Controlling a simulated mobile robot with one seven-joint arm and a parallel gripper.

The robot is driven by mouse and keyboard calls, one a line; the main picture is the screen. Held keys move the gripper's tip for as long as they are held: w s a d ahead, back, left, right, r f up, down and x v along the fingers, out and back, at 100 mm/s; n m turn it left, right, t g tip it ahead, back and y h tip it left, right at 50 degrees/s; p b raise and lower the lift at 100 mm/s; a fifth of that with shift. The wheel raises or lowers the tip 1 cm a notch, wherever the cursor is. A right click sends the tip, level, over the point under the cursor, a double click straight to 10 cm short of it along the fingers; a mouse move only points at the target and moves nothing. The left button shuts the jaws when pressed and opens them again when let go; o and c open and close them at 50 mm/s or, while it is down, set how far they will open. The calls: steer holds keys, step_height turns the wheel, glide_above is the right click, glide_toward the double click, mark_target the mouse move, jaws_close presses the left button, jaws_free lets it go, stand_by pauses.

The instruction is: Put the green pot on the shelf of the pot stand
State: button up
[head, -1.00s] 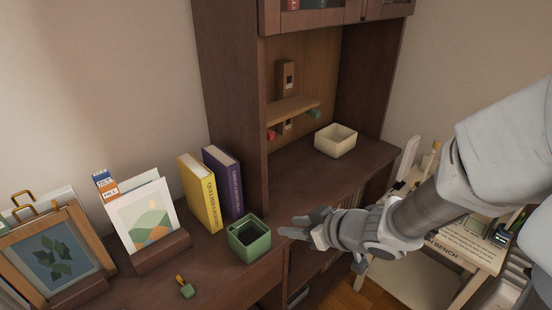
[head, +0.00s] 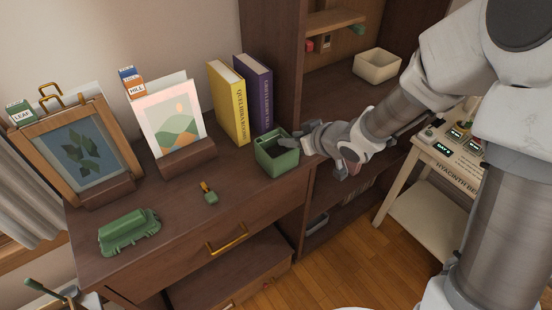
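The green pot (head: 278,164) is a square, open-topped container with a dark inside, upright on the brown dresser top near its right end. My gripper (head: 296,142) is at the pot's right rim, with its fingers spread; I cannot tell whether they touch the pot. No object shows held in it. A pale stand (head: 432,155) at the right, lettered "HYACINTH BE…", has a lower shelf (head: 420,205). I cannot tell whether this is the pot stand. My arm hides part of it.
Yellow (head: 228,105) and purple (head: 262,95) books stand behind the pot. A cream box (head: 376,68) sits in the cabinet. Wooden floor (head: 345,240) shows below.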

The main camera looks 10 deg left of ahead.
steer(key=shift+x, duration=0.75)
jaws_close()
steer(key=shift+r, duration=0.1)
stand_by(0.8)
